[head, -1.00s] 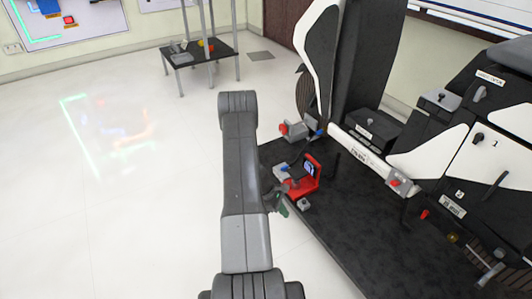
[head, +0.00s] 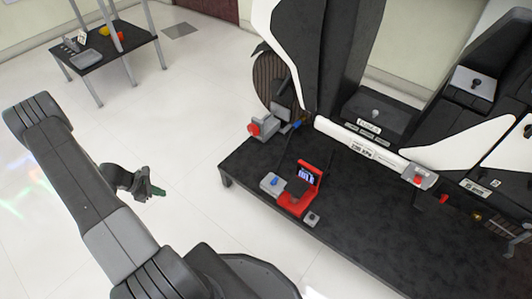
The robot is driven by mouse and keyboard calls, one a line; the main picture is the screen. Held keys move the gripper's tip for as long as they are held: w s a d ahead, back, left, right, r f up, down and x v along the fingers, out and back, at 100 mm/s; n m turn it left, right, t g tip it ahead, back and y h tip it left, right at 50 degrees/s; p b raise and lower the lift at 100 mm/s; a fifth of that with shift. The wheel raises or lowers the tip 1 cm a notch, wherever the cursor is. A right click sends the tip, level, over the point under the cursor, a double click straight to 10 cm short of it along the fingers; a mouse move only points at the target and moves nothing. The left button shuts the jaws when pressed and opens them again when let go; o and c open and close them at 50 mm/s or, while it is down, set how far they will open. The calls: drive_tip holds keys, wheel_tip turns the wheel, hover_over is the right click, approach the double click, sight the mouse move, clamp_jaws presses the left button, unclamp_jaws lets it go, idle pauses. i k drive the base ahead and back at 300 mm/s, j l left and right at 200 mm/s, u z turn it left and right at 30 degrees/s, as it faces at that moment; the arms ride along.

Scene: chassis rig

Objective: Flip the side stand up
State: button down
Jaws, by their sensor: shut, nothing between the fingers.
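My gripper (head: 157,191) is at the left, over the white floor, clear of the black platform. The black and white rig (head: 325,60) stands on the platform (head: 350,215). A thin dark rod (head: 287,150) slants down near the grey and red fitting at its left end. I cannot tell whether this rod is the side stand. A grey metal linkage (head: 518,243) is cut off at the right edge.
A red device with a small screen (head: 300,190) sits near the platform's front edge, with a grey box (head: 272,184) beside it. A small black table (head: 105,52) with objects stands at the back left. The floor between table and platform is clear.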

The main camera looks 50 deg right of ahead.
sight(328, 172)
drive_tip(key=i+l+z, duration=0.1)
drive_tip(key=i+z, duration=0.15)
drive_tip(key=z, duration=0.25)
drive_tip(key=i+z, duration=0.3)
drive_tip(key=z, duration=0.2)
drive_tip(key=i+j+z, duration=0.15)
drive_tip(key=z, duration=0.35)
drive_tip(key=i+l+z, duration=0.15)
drive_tip(key=i+z, duration=0.35)
drive_tip(key=k+l, duration=0.15)
drive_tip(key=l, duration=0.15)
drive_tip(key=k+l, duration=0.1)
drive_tip(key=l, duration=0.2)
